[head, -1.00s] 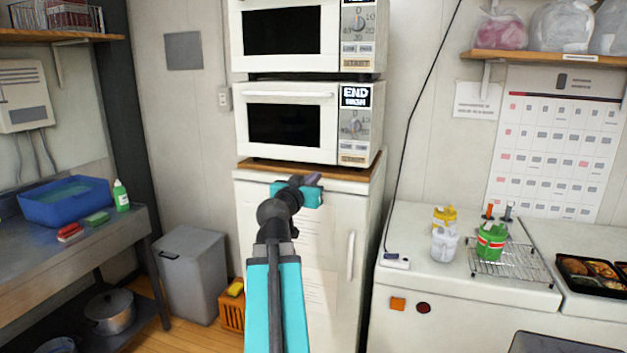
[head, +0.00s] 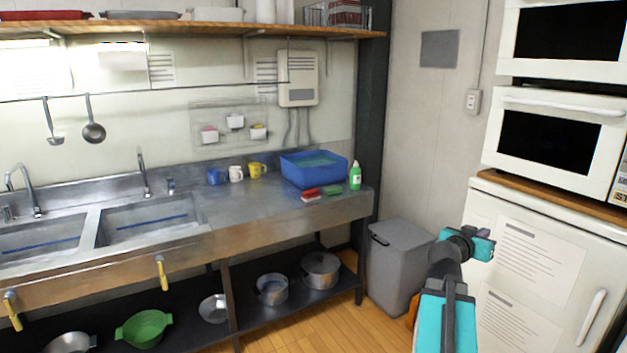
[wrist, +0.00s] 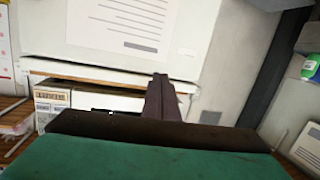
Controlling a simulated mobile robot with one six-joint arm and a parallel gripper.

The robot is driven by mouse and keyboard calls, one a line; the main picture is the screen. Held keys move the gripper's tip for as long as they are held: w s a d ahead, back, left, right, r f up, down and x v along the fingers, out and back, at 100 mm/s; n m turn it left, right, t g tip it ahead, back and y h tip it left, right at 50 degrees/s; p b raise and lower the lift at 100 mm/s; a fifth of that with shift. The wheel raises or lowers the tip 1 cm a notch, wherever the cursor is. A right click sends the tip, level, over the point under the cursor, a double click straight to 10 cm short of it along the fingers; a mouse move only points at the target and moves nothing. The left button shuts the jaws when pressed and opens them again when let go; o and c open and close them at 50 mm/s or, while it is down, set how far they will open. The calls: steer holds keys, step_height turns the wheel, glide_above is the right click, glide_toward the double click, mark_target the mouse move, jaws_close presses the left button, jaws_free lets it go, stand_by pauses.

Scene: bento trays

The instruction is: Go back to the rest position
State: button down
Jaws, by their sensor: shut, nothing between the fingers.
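In the wrist view my gripper (wrist: 165,97) shows as two dark fingers pressed together, with nothing between them. In the head view the cyan and dark arm (head: 447,300) rises at the lower right, its end in front of the white fridge (head: 470,215). The fingertips are hard to make out there. The wrist view is tilted and shows papers on a white door beyond the fingers.
Two stacked microwaves (head: 505,165) stand on the fridge at the right. A grey bin (head: 395,265) is close left of my arm. A steel sink counter (head: 255,232) with a blue tub (head: 300,175) runs along the left. Some wooden floor (head: 320,330) is clear.

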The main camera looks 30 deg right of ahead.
steer(key=w+a+f+n+t+y, duration=0.1)
steer(key=w+a+f, duration=0.35)
steer(key=f, duration=0.25)
steer(key=w+a+f+n+y, duration=0.1)
steer(key=w+a+f+y, duration=0.1)
steer(key=w+a+f, duration=0.4)
steer(key=w+a+f+n+t+y, duration=0.1)
steer(key=w+a+f, duration=0.25)
steer(key=f, duration=0.55)
steer(key=a+f+n+g+y, duration=0.2)
steer(key=a+f+n+y, duration=0.15)
steer(key=a+f, duration=1.55)
steer(key=s+a+f+n+g+y, duration=0.2)
steer(key=s+a+f, duration=0.5)
steer(key=a+f, duration=0.25)
steer(key=s+a+f+n+g+y, duration=0.1)
steer(key=s+a+f+g+y, duration=0.1)
steer(key=s+a+f, duration=0.7)
steer(key=s+a+f+n+g+y, duration=0.2)
steer(key=s+a, duration=0.3)
steer(key=s, duration=0.3)
steer(key=s+a+f+n+g+y, duration=0.2)
steer(key=s+a+f+g, duration=0.1)
steer(key=s+a, duration=0.2)
steer(key=s, duration=0.2)
steer(key=shift+s+f+n+g, duration=0.35)
steer(key=shift+g, duration=0.05)
steer(key=shift+a, duration=0.25)
